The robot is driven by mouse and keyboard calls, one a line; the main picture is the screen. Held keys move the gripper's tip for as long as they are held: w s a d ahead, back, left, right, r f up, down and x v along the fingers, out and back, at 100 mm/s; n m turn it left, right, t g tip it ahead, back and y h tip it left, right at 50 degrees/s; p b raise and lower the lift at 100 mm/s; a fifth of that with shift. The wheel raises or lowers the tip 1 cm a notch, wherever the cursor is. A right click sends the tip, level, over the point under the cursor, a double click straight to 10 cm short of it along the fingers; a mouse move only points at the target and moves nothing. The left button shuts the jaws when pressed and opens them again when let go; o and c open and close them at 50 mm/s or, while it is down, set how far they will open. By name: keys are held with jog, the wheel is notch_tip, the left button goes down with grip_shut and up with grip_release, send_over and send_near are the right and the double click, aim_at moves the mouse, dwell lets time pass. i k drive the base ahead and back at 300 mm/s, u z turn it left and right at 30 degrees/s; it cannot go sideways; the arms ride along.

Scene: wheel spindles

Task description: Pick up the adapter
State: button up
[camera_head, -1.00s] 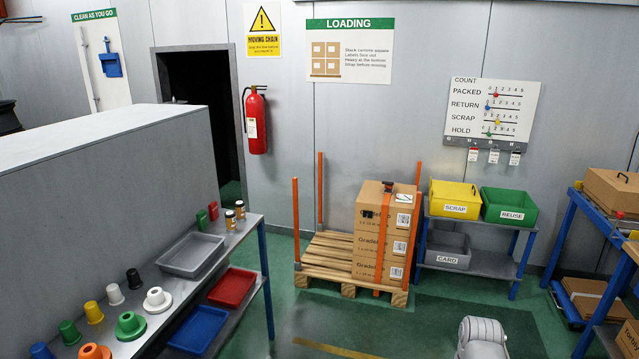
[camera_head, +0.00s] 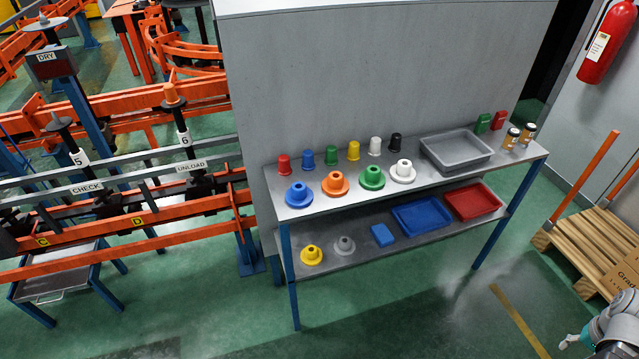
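Several flanged, hat-shaped pieces that could be adapters stand on the upper shelf of a grey rack: blue (camera_head: 298,194), orange (camera_head: 335,183), green (camera_head: 372,177) and white (camera_head: 403,171). A yellow flanged piece (camera_head: 311,254) and a grey one (camera_head: 344,245) stand on the lower shelf. I cannot tell which one is the adapter. Part of my arm shows at the lower right edge, with what looks like my gripper (camera_head: 567,341) at its tip, low and well away from the rack. Its fingers are too small to read.
Coloured cups (camera_head: 331,155) line the upper shelf's back, beside a grey tray (camera_head: 457,151) and small jars (camera_head: 511,139). Blue (camera_head: 422,214) and red trays (camera_head: 473,200) sit below. An orange conveyor (camera_head: 130,215) is left, a pallet (camera_head: 588,233) right. Green floor in front is clear.

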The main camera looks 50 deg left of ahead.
aim_at(334, 185)
jog(key=u, duration=0.55)
jog(key=i, duration=0.95)
jog(key=u, duration=0.5)
jog(key=k, duration=0.9)
jog(key=u, duration=0.15)
jog(key=i, duration=0.8)
